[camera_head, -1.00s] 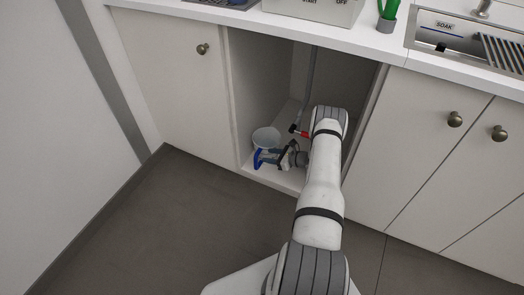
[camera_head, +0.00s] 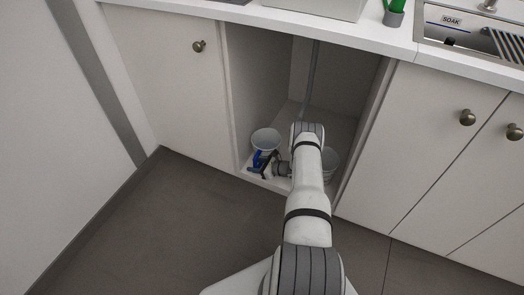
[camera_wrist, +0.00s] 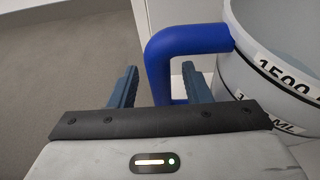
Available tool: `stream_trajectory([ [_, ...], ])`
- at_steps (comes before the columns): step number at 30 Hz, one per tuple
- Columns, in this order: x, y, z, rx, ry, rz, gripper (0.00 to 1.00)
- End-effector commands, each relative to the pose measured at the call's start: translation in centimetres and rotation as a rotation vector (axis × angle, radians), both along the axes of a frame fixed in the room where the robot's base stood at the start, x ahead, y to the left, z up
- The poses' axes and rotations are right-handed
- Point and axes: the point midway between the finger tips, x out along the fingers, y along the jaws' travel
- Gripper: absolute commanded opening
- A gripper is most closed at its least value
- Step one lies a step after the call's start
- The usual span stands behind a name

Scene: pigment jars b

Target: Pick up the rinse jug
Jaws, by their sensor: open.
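The rinse jug is a pale grey jug (camera_head: 265,139) with a blue handle (camera_head: 257,159), standing on the cabinet floor at the front left of the opening. In the wrist view the jug's wall (camera_wrist: 262,88) carries black bands and "1500" and "ML" markings. Its blue handle (camera_wrist: 160,75) faces my gripper. My gripper (camera_wrist: 159,70) is open, with one finger on each side of the handle's upright part in the picture. I see no clear contact. In the head view my gripper (camera_head: 267,166) is beside the handle and partly covers it.
The open cabinet's left wall (camera_head: 231,110) is close to the jug. Another pale container (camera_head: 330,163) stands to the right, partly behind my arm. A grey pipe (camera_head: 312,80) runs down the back. The worktop (camera_head: 340,30) overhangs the opening. The floor in front (camera_head: 170,215) is clear.

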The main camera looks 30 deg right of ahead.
Motion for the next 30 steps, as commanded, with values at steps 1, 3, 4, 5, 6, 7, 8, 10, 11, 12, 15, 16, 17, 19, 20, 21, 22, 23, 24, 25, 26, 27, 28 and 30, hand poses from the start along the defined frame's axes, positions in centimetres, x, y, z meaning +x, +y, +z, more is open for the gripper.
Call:
stream_trajectory([
  [1, 0.04, 0.04, 0.01, -0.001, -0.001, 0.000, 0.44],
  [3, 0.05, 0.08, 0.03, 0.000, 0.000, 0.001, 0.44],
  [4, 0.06, 0.08, 0.03, 0.000, 0.000, 0.001, 0.44],
  [5, 0.06, 0.10, 0.03, 0.000, 0.000, 0.001, 0.43],
  [6, 0.07, 0.10, 0.03, 0.000, 0.000, 0.001, 0.40],
  [7, 0.06, 0.11, 0.03, 0.000, 0.000, 0.001, 0.37],
  [8, 0.06, 0.11, 0.04, 0.000, 0.000, 0.001, 0.35],
  [10, 0.06, 0.11, 0.04, 0.000, 0.000, 0.001, 0.29],
  [11, 0.06, 0.11, 0.04, 0.000, 0.000, 0.001, 0.27],
  [12, 0.07, 0.12, 0.05, 0.000, 0.000, 0.001, 0.23],
  [15, 0.07, 0.10, 0.05, 0.000, 0.000, 0.001, 0.15],
  [16, 0.07, 0.10, 0.05, 0.000, 0.000, 0.001, 0.13],
  [17, 0.07, 0.10, 0.05, 0.000, 0.000, 0.001, 0.10],
  [19, 0.07, 0.10, 0.05, 0.000, 0.000, 0.001, 0.04],
  [20, 0.07, 0.09, 0.05, 0.000, 0.000, 0.001, 0.02],
  [21, 0.07, 0.09, 0.06, 0.000, 0.000, 0.001, 0.00],
  [22, 0.07, 0.09, 0.06, 0.000, 0.000, 0.001, 0.00],
  [23, 0.07, 0.09, 0.06, 0.000, 0.000, 0.001, 0.00],
  [24, 0.07, 0.09, 0.06, 0.000, 0.000, 0.001, 0.00],
  [25, 0.07, 0.09, 0.06, 0.000, 0.000, 0.001, 0.00],
  [26, 0.07, 0.09, 0.06, 0.000, 0.000, 0.001, 0.00],
  [27, 0.07, 0.08, 0.06, 0.000, 0.000, 0.001, 0.00],
  [28, 0.06, 0.08, 0.06, 0.000, 0.000, 0.001, 0.00],
  [30, 0.06, 0.08, 0.06, 0.000, 0.000, 0.001, 0.00],
])
